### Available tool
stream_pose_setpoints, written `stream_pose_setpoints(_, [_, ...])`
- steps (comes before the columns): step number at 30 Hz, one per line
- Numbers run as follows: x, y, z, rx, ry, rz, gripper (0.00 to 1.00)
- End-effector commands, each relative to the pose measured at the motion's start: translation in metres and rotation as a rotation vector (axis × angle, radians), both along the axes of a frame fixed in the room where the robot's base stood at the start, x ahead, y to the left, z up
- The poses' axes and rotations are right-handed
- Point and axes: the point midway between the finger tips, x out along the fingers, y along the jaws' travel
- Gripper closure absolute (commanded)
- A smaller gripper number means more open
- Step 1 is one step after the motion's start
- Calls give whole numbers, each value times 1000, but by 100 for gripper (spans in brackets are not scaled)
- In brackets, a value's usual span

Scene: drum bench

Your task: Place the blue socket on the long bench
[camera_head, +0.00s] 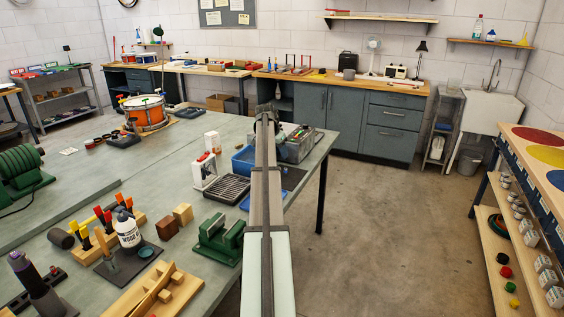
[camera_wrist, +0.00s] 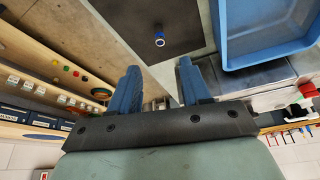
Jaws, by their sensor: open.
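In the wrist view my gripper (camera_wrist: 158,72) is open, its two blue-grey fingers apart with nothing between them. A small blue ring-shaped piece (camera_wrist: 160,43), which looks like the blue socket, shows beyond the fingertips against a dark rectangular surface (camera_wrist: 178,18). It is apart from the fingers. I cannot make out the socket in the head view, where my arm hides part of the scene and my fingers cannot be made out. A long grey-green bench (camera_head: 100,185) fills the left; a wood-topped bench (camera_head: 345,80) runs along the back wall. I cannot tell which the task names.
A blue tray (camera_wrist: 270,55) is right of the fingers in the wrist view. On the grey-green bench are a green vise (camera_head: 218,240), a glue bottle (camera_head: 128,232), an orange drum (camera_head: 146,113) and a dark rack (camera_head: 226,188). A shelf unit (camera_head: 490,225) stands right. The floor between is clear.

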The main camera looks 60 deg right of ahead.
Motion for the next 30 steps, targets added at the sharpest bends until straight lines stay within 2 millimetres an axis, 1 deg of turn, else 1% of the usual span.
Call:
stream_pose_setpoints(14, [3, 1, 0, 0, 0, 3, 53])
stream_pose_setpoints(17, [14, 4, 1, -1, 0, 14, 53])
stream_pose_setpoints(19, [28, 0, 4, -2, 0, 26, 53])
stream_pose_setpoints(22, [43, -9, 9, -5, 17, 32, 53])
stream_pose_setpoints(25, [49, -17, 13, 6, 39, -33, 53])
stream_pose_setpoints(30, [40, -17, 15, 14, 43, -208, 53])
